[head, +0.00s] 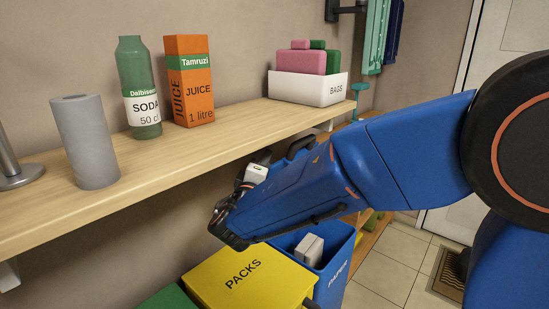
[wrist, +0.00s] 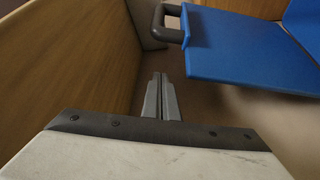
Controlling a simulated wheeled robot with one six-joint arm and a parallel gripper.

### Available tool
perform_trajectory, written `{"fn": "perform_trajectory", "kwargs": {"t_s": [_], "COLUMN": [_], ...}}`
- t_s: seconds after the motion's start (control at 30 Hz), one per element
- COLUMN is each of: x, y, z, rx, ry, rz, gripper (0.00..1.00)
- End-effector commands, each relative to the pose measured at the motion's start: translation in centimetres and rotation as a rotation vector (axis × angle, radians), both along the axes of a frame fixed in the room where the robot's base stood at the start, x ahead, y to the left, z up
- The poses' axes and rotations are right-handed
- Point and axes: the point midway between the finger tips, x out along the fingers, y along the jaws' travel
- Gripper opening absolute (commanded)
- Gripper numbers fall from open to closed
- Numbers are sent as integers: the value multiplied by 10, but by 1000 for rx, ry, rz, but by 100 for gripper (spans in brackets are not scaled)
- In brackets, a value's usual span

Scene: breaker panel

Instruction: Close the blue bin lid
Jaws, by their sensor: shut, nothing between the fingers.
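The blue bin (head: 333,266), marked PAPER, stands open below the shelf with a pale block (head: 309,248) inside. In the head view its lid is mostly hidden behind my arm; a dark handle (head: 301,145) shows above the arm. In the wrist view the blue lid (wrist: 250,52) is raised, with its grey handle (wrist: 168,22) at its left edge. My gripper (wrist: 159,78) is shut and empty, below and left of the lid, apart from the handle in the picture. In the head view my fingertips cannot be made out.
A wooden shelf (head: 130,172) runs above the bins, holding a soda bottle (head: 139,90), a juice carton (head: 190,82), a grey cylinder (head: 86,142) and a BAGS box (head: 308,87). A yellow PACKS bin (head: 235,285) stands beside the blue bin. Wood is close left of my fingers.

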Motion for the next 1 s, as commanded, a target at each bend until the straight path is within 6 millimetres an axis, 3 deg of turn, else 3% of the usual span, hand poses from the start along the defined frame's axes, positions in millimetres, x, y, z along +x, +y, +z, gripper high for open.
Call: {"fn": "perform_trajectory", "kwargs": {"t_s": [0.2,0.53,1.0], "x": [37,83,63], "y": [-9,-18,-50], "z": [6,13,1], "rx": [1,0,0], "ry": [0,1,0], "rz": [-6,-5,-3], "gripper": [0,0,0]}}
